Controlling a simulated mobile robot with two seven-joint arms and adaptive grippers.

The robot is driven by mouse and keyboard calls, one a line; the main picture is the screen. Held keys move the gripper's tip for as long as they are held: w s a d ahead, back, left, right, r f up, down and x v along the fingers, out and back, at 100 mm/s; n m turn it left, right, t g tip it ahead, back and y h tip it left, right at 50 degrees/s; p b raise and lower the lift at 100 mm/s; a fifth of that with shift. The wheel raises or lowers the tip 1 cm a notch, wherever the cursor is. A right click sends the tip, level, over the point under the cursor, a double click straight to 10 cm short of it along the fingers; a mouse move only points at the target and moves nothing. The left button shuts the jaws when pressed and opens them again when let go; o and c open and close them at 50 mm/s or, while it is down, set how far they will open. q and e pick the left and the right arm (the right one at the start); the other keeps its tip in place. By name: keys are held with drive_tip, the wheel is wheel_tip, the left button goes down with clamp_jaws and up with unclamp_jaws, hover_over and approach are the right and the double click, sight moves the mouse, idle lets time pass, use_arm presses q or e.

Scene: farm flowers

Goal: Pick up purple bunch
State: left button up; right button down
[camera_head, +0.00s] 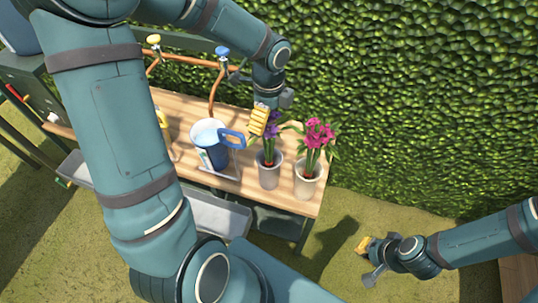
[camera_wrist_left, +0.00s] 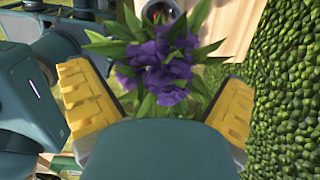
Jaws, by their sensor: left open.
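The purple bunch (camera_head: 270,132) stands upright in a grey pot (camera_head: 269,175) on the wooden table, partly hidden by my left gripper (camera_head: 262,118). In the left wrist view, the purple flowers (camera_wrist_left: 160,70) and their green leaves show between the two yellow fingers of my left gripper (camera_wrist_left: 158,105). That gripper is open, with its fingers apart on either side of the bunch. My right gripper (camera_head: 366,258) is at the lower right over the grass, away from the table; its finger gap is not clear.
A pink bunch (camera_head: 318,135) stands in a pot (camera_head: 307,180) just right of the purple one. A blue and white watering can (camera_head: 210,150) is to the left on the wooden table (camera_head: 225,188). A green hedge (camera_head: 420,90) rises behind.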

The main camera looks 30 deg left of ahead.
use_arm(q)
wheel_tip(320, 180, down, 4)
drive_tip(key=shift+b, duration=0.5)
drive_tip(key=shift+r, duration=0.1)
drive_tip(key=c, duration=1.3)
drive_tip(key=shift+r, duration=0.1)
wheel_tip(320, 180, up, 18)
drive_tip(key=p, duration=0.4)
drive_tip(key=shift+p, duration=0.35)
